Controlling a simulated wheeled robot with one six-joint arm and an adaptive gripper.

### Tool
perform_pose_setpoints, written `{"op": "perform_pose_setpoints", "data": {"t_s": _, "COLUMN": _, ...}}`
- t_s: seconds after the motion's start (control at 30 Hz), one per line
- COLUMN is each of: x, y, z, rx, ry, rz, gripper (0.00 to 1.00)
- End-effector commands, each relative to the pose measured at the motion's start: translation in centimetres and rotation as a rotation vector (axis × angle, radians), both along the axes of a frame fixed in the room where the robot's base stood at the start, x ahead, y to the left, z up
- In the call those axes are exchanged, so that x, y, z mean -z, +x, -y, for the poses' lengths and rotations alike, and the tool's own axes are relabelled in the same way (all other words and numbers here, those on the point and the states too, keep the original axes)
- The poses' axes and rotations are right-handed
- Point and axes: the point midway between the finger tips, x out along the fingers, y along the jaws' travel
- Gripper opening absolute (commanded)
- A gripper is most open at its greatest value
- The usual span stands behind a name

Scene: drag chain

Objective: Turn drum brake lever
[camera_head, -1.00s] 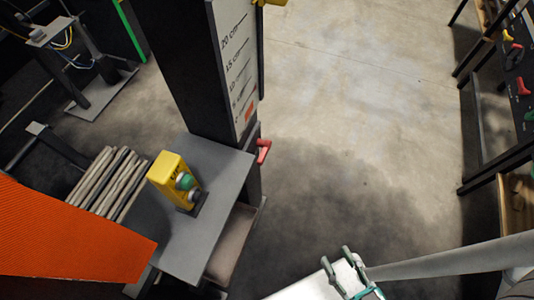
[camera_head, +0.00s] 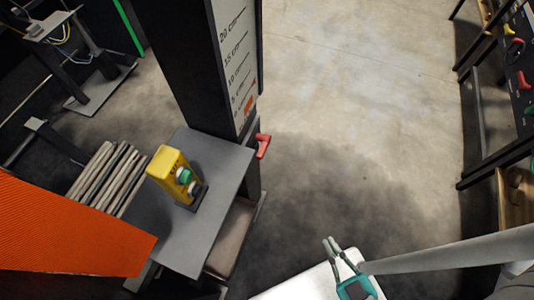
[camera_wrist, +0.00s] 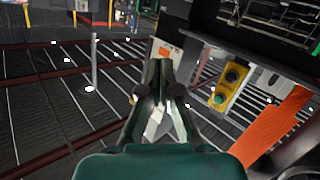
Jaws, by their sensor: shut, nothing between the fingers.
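A red lever (camera_head: 263,145) sticks out from the right side of the dark column, low down, just above the grey table's level. I take it for the drum brake lever; I cannot make it out clearly in the wrist view. My gripper (camera_head: 332,241) is at the bottom of the head view, below and to the right of the red lever and apart from it. Its fingers are together with nothing between them. In the wrist view the gripper (camera_wrist: 161,68) points forward, its fingertips close together in front of a white and orange label.
The dark column (camera_head: 185,70) carries a centimetre scale (camera_head: 236,60). A yellow button box (camera_head: 168,172) stands on the grey table (camera_head: 215,165), beside several rods (camera_head: 105,178) and an orange panel (camera_head: 70,235). A rack with coloured handles (camera_head: 520,80) is at right. The floor (camera_head: 360,90) between is clear.

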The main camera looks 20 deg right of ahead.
Motion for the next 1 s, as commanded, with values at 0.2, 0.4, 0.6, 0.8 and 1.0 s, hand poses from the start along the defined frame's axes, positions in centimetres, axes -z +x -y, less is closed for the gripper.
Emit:
{"op": "perform_pose_setpoints", "data": {"t_s": 0.2, "x": 4.1, "y": 4.6, "z": -0.2, "rx": -0.032, "ry": -0.490, "rz": 0.181, "gripper": 0.00}}
{"op": "perform_pose_setpoints", "data": {"t_s": 0.4, "x": 7.5, "y": 9.1, "z": -0.7, "rx": -0.055, "ry": -0.942, "rz": 0.328, "gripper": 0.00}}
{"op": "perform_pose_setpoints", "data": {"t_s": 0.6, "x": 11.0, "y": 14.0, "z": -1.0, "rx": -0.071, "ry": -1.381, "rz": 0.469, "gripper": 0.00}}
{"op": "perform_pose_setpoints", "data": {"t_s": 0.8, "x": 14.3, "y": 18.8, "z": -0.5, "rx": -0.080, "ry": -1.795, "rz": 0.621, "gripper": 0.00}}
{"op": "perform_pose_setpoints", "data": {"t_s": 1.0, "x": 17.4, "y": 23.1, "z": 1.2, "rx": -0.078, "ry": -2.173, "rz": 0.795, "gripper": 0.00}}
